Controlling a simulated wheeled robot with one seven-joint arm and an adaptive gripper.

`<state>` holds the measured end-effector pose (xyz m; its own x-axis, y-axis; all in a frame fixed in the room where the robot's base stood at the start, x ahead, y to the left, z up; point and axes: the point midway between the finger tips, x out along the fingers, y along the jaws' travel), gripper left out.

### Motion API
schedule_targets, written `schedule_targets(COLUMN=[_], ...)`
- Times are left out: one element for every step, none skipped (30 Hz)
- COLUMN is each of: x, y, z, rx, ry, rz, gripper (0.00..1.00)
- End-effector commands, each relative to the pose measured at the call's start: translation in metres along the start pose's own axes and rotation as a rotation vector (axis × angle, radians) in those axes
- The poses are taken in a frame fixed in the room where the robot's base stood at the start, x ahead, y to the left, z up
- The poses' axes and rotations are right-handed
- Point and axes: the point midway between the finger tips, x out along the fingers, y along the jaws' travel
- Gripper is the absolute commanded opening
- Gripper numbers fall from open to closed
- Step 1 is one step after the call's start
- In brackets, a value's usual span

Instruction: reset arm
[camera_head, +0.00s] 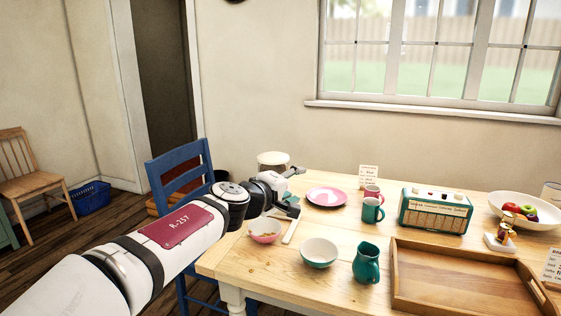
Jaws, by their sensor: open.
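My arm reaches in from the lower left, over the near left corner of the wooden table (265,268). My gripper (297,190) is at its end, above the left part of the table, open, with no object seen between its fingers. A pink bowl (264,238) with something in it stands just below the gripper in the picture. A pale, flat, stick-like thing (291,230) shows right under the gripper; I cannot tell whether it touches it. A pink plate (327,196) lies to the right of the gripper.
A white bowl (319,260), a teal pitcher (366,263), teal mug (372,211) and pink mug (372,193) stand on the table. A wooden tray (397,292), radio (436,210) and fruit bowl (543,222) are to the right. A blue chair (179,162) stands behind my arm.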

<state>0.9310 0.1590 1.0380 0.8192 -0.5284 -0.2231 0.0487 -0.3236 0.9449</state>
Motion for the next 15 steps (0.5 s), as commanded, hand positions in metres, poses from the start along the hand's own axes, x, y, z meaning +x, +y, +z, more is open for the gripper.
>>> schedule_targets(x=[0.013, 0.019, 0.028, 0.035, 0.042, 0.05, 0.055, 0.058, 0.06, 0.061, 0.06, 0.058, 0.056, 0.052, 0.047], y=[-0.004, -0.007, -0.011, -0.016, -0.021, -0.029, -0.036, -0.043, -0.052, -0.059, -0.065, -0.073, -0.079, -0.085, -0.091], z=[0.019, 0.03, 0.047, 0.062, 0.078, 0.101, 0.118, 0.135, 0.155, 0.17, 0.183, 0.2, 0.211, 0.222, 0.235], rx=[0.023, 0.036, 0.057, 0.074, 0.094, 0.124, 0.147, 0.169, 0.198, 0.219, 0.24, 0.268, 0.288, 0.308, 0.334], ry=[-0.047, -0.074, -0.117, -0.154, -0.195, -0.253, -0.297, -0.339, -0.393, -0.432, -0.467, -0.514, -0.546, -0.577, -0.616], rz=[-0.031, -0.05, -0.081, -0.108, -0.138, -0.183, -0.219, -0.256, -0.304, -0.34, -0.376, -0.424, -0.46, -0.495, -0.543], gripper=[0.54, 0.54, 0.54, 0.54, 0.54, 0.54, 0.54, 0.54, 0.54, 0.54, 0.54, 0.54, 0.54, 0.54, 0.54])
